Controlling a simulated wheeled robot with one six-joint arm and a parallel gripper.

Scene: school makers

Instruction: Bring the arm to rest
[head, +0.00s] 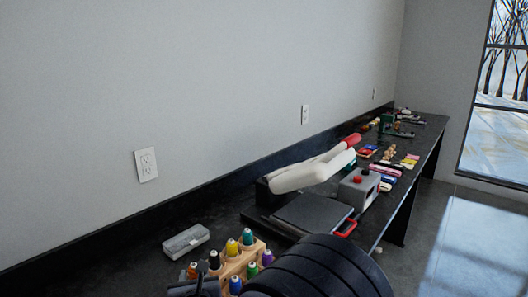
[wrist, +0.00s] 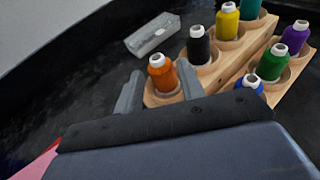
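My gripper (wrist: 159,72) shows in the wrist view with its two grey fingers apart. An orange thread spool (wrist: 161,75) stands upright in the near corner of a wooden spool rack (wrist: 224,58) and shows between the fingers. I cannot tell whether the fingers touch it; it seems seated in its hole. In the head view, my dark arm (head: 320,270) fills the bottom middle, and the orange spool (head: 192,270) shows at the lower left beside the rack's other spools.
Several other spools fill the rack, close to my gripper. A heat press (head: 312,212) with white arms stands farther along, then small items. The bench's left part is bare. Grey floor (head: 455,240) lies open at right.

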